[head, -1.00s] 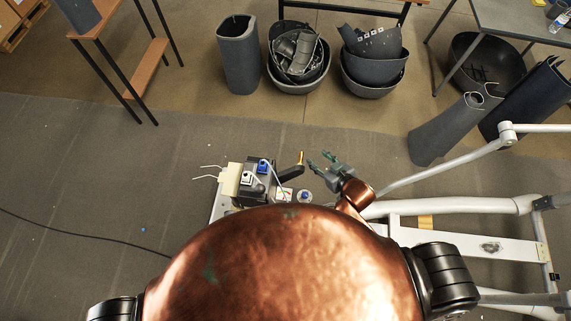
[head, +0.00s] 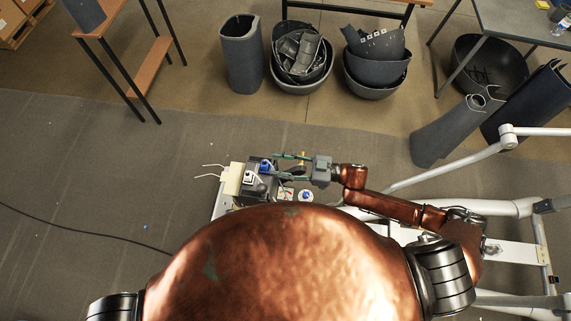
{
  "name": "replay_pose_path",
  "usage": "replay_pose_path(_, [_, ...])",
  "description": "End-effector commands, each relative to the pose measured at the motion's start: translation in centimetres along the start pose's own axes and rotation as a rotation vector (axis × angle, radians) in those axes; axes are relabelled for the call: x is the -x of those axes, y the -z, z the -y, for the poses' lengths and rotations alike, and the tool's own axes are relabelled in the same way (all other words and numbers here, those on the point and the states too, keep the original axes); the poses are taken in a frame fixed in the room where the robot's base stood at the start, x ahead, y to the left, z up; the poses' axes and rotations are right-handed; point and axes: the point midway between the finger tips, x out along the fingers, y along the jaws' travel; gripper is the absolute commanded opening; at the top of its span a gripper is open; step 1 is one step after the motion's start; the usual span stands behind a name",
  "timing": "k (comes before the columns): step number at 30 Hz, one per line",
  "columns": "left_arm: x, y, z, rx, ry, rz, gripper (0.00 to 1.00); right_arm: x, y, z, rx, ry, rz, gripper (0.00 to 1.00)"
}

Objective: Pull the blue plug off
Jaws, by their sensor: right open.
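The small blue plug (head: 265,166) sits on top of a dark box-shaped device (head: 256,186), left of centre. My body hides the lower part of the device. My left gripper is not in view.
A brass-tipped handle (head: 302,158) stands partly hidden behind the right gripper. A white tubular frame (head: 520,205) lies at the right. Dark baskets (head: 300,80) and cylinders stand on the floor behind. The grey mat (head: 90,150) at left is mostly clear, with a black cable.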

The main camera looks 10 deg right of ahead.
Motion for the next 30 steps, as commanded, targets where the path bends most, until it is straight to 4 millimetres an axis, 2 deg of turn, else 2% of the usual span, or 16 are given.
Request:
replay_pose_path(3, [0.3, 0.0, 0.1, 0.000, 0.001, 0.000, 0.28, -2.0, 0.2, 0.0, 0.000, 0.001, -0.003, 0.41])
replay_pose_path(10, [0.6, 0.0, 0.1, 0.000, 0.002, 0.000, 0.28, -4.6, 0.1, 0.0, 0.000, -0.001, -0.001, 0.41])
replay_pose_path(21, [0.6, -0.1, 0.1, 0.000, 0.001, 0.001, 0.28, -5.2, 0.0, 0.0, 0.000, -0.002, 0.001, 0.41])
replay_pose_path(30, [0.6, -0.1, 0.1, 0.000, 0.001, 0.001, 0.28, -5.2, 0.0, 0.0, 0.000, -0.002, 0.001, 0.21])
